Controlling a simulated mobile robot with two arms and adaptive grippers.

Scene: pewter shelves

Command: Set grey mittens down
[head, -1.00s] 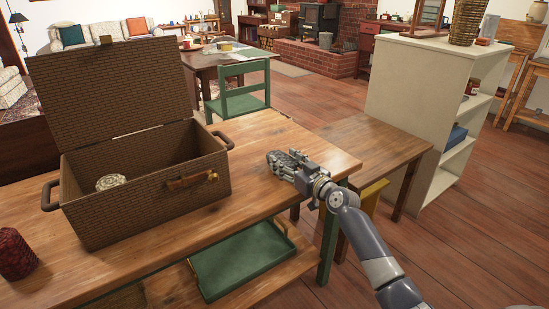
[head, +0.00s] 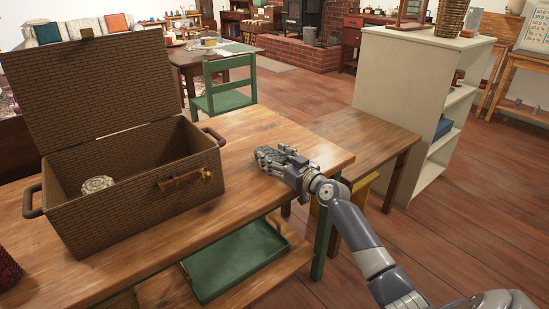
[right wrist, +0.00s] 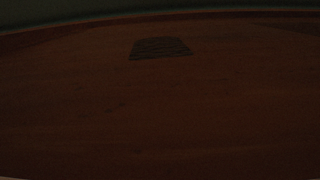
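My right gripper (head: 276,161) is low over the wooden table near its right end, its arm reaching in from the lower right. A dark grey, lumpy shape shows at its fingers; I cannot tell there whether it is the grey mittens or only the gripper. The right wrist view is very dark: a small ribbed grey patch (right wrist: 160,48) shows against brown wood, and I cannot tell whether it is the mittens or a finger pad. Whether the fingers are open or shut does not show. My left gripper is out of view.
An open wicker basket (head: 135,208) with a pale round item (head: 97,185) inside stands at left. A dark red item (head: 8,270) is at the left edge. A green tray (head: 235,262) lies on the lower shelf. Bare tabletop surrounds my right gripper. A pale shelf unit (head: 400,115) stands right.

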